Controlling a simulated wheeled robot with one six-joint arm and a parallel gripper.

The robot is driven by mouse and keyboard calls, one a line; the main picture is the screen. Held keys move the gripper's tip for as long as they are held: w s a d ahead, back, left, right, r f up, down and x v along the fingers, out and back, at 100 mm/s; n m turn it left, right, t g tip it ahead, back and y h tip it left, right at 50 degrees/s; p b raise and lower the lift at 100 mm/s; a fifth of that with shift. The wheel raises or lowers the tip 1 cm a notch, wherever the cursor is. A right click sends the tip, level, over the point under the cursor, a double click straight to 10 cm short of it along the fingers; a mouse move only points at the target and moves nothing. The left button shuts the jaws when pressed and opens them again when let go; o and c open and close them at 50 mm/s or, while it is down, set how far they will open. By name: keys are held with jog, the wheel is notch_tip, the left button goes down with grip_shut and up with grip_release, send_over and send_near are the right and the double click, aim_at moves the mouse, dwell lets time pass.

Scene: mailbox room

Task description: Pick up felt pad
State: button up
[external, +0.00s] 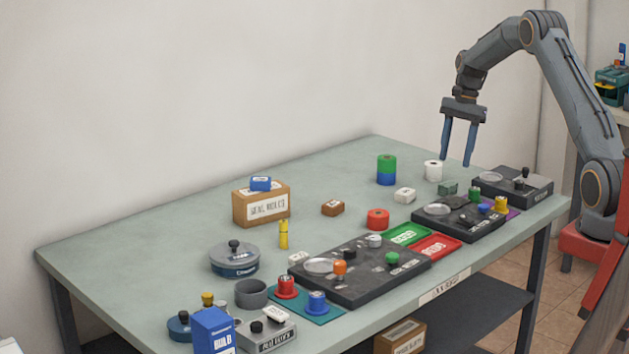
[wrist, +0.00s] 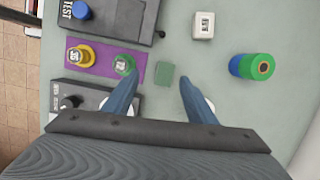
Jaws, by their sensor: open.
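A small dark green block, which looks like the felt pad (external: 448,188), lies on the table toward its right end. In the wrist view the felt pad (wrist: 164,74) is a flat green rectangle, seen between and just beyond the two fingertips. My gripper (external: 455,162) is open and empty, pointing down above the table near the pad. In the wrist view my gripper (wrist: 160,82) has one blue finger on each side of the pad. The pad is not touched by either finger.
A white roll (external: 433,171) and a green and blue cylinder (external: 386,170) stand near the pad. A purple mat (wrist: 101,47) with yellow and green weights lies beside it, between dark panels. A white block (external: 405,195) is close by. Bare table lies behind these.

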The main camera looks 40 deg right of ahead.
aim_at(448, 183)
jog(key=shift+m, duration=0.5)
jog(key=shift+w+d+p+x, duration=0.2)
jog(key=shift+p+x, duration=0.3)
jog(key=shift+x, duration=0.75)
jog(key=shift+w+d+p+x, duration=0.25)
jog(key=shift+p+x, duration=0.2)
jog(key=shift+x, duration=0.85)
jog(key=shift+w+d+p+x, duration=0.2)
jog(key=shift+p+x, duration=0.3)
jog(key=shift+x, duration=0.75)
jog(key=shift+f, duration=0.1)
jog(key=c, duration=1.1)
jog(key=shift+c, duration=0.2)
